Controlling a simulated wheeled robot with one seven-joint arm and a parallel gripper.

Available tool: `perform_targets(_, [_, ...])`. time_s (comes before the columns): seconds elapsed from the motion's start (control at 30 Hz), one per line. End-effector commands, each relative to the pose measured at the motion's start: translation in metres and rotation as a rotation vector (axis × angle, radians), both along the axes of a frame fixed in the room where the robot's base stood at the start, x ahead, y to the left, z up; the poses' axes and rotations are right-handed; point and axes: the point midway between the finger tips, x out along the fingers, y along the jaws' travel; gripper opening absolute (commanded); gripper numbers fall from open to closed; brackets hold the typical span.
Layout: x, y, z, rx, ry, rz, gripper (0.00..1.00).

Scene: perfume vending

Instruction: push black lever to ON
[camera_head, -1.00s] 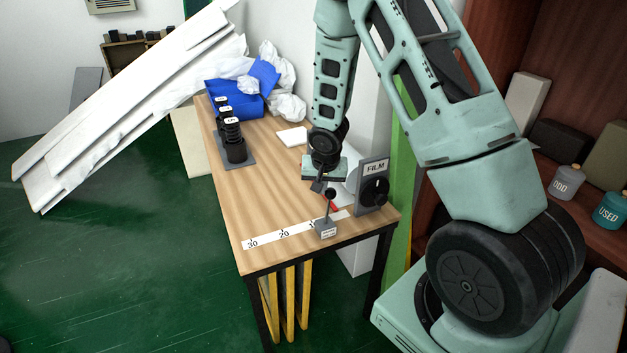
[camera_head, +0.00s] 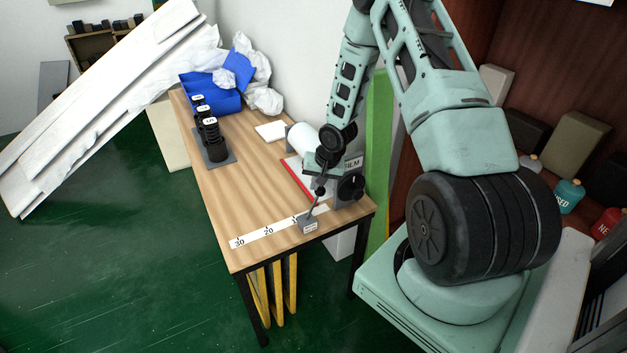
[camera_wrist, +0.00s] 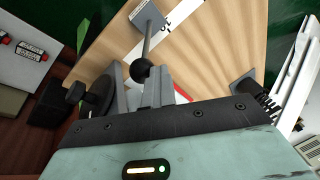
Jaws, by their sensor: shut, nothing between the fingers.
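The black lever (camera_head: 319,191) is a thin rod with a black ball knob on a small grey base block (camera_head: 309,227) near the table's front edge. In the head view the rod leans to the right. In the wrist view its ball knob (camera_wrist: 141,70) is close to the fingertips, and the rod runs up to the base (camera_wrist: 147,14). My gripper (camera_head: 320,179) is shut and empty, right at the knob; the fingers (camera_wrist: 137,76) overlap it in the wrist view. I cannot tell whether they touch. The ON marking is not readable.
A FILM box (camera_head: 350,180) with a black dial stands close right of the lever. A white number strip (camera_head: 268,230) lies left of it. Black lens-like cylinders (camera_head: 216,140) and a blue bin (camera_head: 210,95) are further back. The table middle (camera_head: 245,185) is clear.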

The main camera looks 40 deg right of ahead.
Motion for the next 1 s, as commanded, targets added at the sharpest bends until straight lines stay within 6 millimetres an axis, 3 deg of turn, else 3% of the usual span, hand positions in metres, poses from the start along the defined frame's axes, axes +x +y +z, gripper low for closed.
perform_targets(0.67, [-0.001,-0.008,0.0,-0.009,0.003,-0.01,0.0])
perform_targets(0.97, [0.019,0.016,0.031,-0.004,-0.002,0.0,0.0])
perform_targets(1.0, [0.015,0.011,0.035,-0.005,-0.004,-0.007,0.0])
